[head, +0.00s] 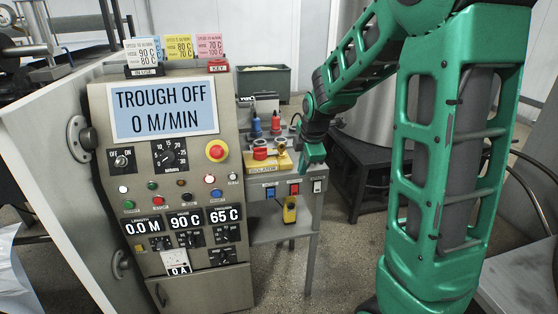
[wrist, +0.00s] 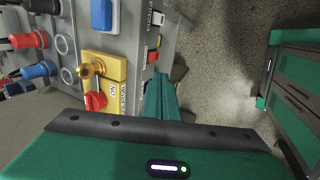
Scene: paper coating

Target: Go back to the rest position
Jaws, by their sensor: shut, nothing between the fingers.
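The isolator has a red knob (wrist: 95,101) and a brass-coloured part (wrist: 90,70). In the head view the yellow isolator (head: 283,159) is just left of my gripper.
The control panel (head: 230,250) stands at left; its display (head: 164,108) reads TROUGH OFF, 0 M/MIN. Blue and red plugs (head: 276,123) stand on the side bench (head: 285,233). A dark stand (head: 372,150) under a metal drum is behind my arm. Bare floor (head: 345,245) lies right of the bench.

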